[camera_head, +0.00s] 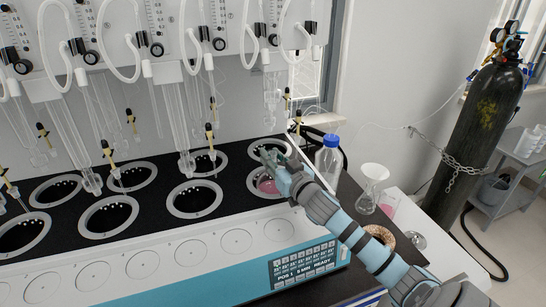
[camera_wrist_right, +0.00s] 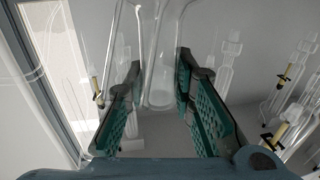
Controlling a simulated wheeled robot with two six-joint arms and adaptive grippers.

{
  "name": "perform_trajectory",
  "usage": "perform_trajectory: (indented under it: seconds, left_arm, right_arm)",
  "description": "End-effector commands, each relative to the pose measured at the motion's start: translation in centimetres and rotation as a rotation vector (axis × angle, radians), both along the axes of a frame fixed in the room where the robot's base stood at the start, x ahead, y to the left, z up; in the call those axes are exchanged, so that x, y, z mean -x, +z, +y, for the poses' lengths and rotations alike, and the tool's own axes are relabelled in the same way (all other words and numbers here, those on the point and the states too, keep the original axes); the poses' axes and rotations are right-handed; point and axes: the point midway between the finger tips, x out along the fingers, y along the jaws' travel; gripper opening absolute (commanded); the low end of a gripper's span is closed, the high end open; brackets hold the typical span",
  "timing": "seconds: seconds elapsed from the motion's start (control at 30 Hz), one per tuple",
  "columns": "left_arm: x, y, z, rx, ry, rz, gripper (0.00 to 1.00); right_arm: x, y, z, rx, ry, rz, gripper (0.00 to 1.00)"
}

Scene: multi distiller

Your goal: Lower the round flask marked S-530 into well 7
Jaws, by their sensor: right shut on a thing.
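A round flask with pink liquid (camera_head: 266,185) sits low at the front-right well (camera_head: 251,184) of the black-topped distiller; its body shows inside the ring. Its marking cannot be read, nor can I tell whether it rests on the well floor. My right gripper (camera_head: 273,158) is above that well, shut on the flask's upper part, which its fingers mostly hide. In the right wrist view, clear glass (camera_wrist_right: 160,88) stands between the green pads of my right gripper (camera_wrist_right: 158,98). My left gripper is not in view.
Several other wells, such as the one left of it (camera_head: 165,201), look empty and dark. Glass tubes (camera_head: 176,125) hang above the back row. A blue-capped bottle (camera_head: 328,160) and a clear conical flask (camera_head: 370,188) stand right of the distiller, close to my right arm.

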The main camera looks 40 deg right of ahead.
Motion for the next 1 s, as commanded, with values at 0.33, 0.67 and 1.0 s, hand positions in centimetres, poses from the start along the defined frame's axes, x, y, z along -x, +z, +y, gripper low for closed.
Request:
perform_trajectory:
  seconds: [0.33, 0.67, 1.0]
  left_arm:
    - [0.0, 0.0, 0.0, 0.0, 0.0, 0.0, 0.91]
    - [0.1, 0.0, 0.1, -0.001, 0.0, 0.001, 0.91]
    - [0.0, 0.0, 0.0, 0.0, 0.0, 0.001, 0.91]
  right_arm:
    - [0.0, 0.0, 0.0, 0.0, 0.0, -0.001, 0.47]
    - [2.5, -0.2, 0.4, 0.006, 0.002, 0.005, 0.47]
    - [10.8, -0.2, 1.8, 0.012, 0.002, 0.009, 0.47]
